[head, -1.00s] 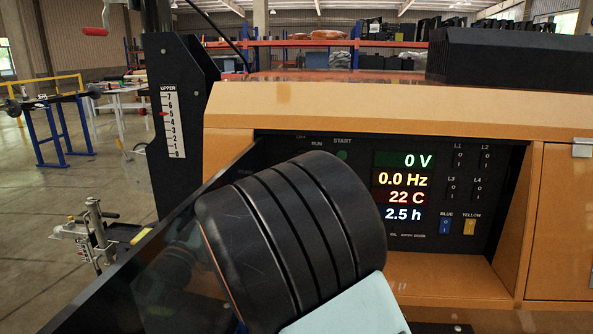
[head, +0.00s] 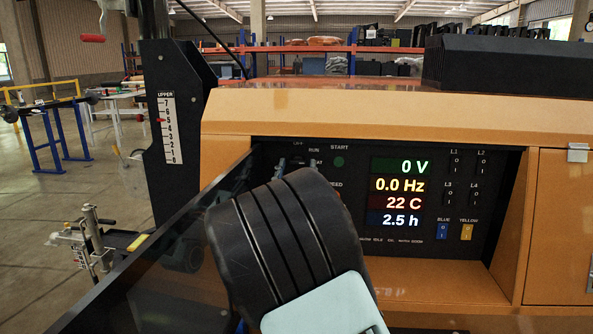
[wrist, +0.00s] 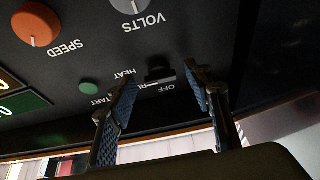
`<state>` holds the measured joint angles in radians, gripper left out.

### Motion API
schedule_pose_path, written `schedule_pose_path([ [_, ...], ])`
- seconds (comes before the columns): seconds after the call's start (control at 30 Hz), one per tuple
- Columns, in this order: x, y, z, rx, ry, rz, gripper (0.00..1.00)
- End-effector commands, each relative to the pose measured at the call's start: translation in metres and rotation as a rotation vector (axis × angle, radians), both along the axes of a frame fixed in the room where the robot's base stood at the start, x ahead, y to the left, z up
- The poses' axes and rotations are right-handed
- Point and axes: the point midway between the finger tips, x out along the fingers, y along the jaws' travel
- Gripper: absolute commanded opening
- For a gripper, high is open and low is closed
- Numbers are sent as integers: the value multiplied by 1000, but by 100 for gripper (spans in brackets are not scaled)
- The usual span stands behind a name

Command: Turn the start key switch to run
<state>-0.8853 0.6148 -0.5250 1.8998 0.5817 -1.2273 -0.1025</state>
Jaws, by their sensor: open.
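The start key switch (wrist: 160,74) is a small black knob on the dark control panel (head: 262,155). The wrist view shows the panel upside down, with the labels OFF, RUN and HEAT around the switch. RUN is partly hidden by a finger. My gripper (wrist: 163,80) is open, its two blue-padded fingers apart on either side of the switch, with no clear contact. In the head view my gripper (head: 297,163) is at the panel's upper left, just below OFF and RUN. My arm hides part of it, and the switch cannot be made out there. Which label the key points to is unclear.
The green start button (head: 339,162) is close to the right of my gripper; it also shows in the wrist view (wrist: 89,88). The wrist view also shows an orange speed knob (wrist: 36,25) and a grey volts knob (wrist: 131,5). A dark sloping panel (head: 165,262) borders the left.

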Motion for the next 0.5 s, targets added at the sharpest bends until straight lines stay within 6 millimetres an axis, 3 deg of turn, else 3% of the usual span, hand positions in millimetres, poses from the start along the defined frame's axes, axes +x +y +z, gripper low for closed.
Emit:
schedule_pose_path([
  [0.1, 0, 0, 0, 0, 0, 0, 44],
  [0.47, 0, 0, 0, 0, 0, 0, 4],
  [0.5, 0, 0, 0, 0, 0, 0, 4],
])
